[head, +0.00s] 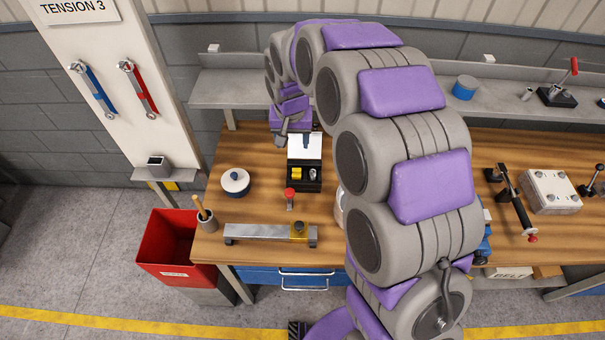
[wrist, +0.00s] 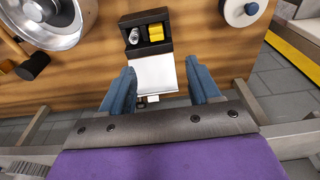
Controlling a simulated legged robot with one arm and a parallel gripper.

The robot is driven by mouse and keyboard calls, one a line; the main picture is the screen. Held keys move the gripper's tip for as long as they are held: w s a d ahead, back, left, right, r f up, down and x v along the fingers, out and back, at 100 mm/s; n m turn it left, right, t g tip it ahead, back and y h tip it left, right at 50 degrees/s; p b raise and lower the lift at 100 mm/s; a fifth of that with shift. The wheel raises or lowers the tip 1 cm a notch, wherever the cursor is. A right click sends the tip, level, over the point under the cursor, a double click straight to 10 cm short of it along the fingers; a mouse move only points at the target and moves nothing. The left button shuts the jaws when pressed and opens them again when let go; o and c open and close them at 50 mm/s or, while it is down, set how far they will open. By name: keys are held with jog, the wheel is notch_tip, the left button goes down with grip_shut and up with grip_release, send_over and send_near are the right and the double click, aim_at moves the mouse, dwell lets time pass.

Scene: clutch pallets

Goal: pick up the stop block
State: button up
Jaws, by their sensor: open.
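A small yellow block (head: 297,174) sits in a black open box (head: 304,187) on the wooden bench. It also shows in the wrist view (wrist: 156,33), beside a silver cylindrical piece (wrist: 134,37). Another yellow block (head: 299,238) with a dark knob is on a grey rail (head: 255,232) near the bench front. I cannot tell for certain which is the stop block. My gripper (wrist: 158,68) is open, its blue fingers on either side of the box's white panel (wrist: 155,74). The yellow block in the box lies beyond the fingertips. The fingers look empty.
A white lidded pot (head: 235,183) stands left of the box, and a red-topped part (head: 290,195) in front of it. A silver bowl (wrist: 45,18) is at the wrist view's upper left. A shelf (head: 230,92) runs behind the bench. A red bin (head: 172,247) stands at lower left.

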notch_tip(320, 180, down, 6)
jog(key=d+f, duration=0.1)
jog(key=d, duration=0.1)
jog(key=b, duration=0.1)
send_over(297, 171)
jog(key=s+a, duration=0.1)
notch_tip(297, 171, down, 5)
jog(key=shift+a+r, duration=0.1)
jog(key=shift+r, duration=0.1)
jog(key=f, duration=0.1)
jog(key=d+f, duration=0.1)
jog(key=f+b, duration=0.1)
jog(key=f, duration=0.1)
jog(key=shift+w+d, duration=0.35)
jog(key=shift+d, duration=0.05)
jog(key=shift+f, duration=0.2)
jog(key=shift+w+a+f, duration=0.1)
jog(key=shift+a, duration=0.6)
jog(key=c, duration=0.3)
jog(key=shift+d, duration=0.5)
jog(key=c, duration=0.7)
jog(key=shift+a, duration=0.1)
jog(key=shift+c, duration=0.6)
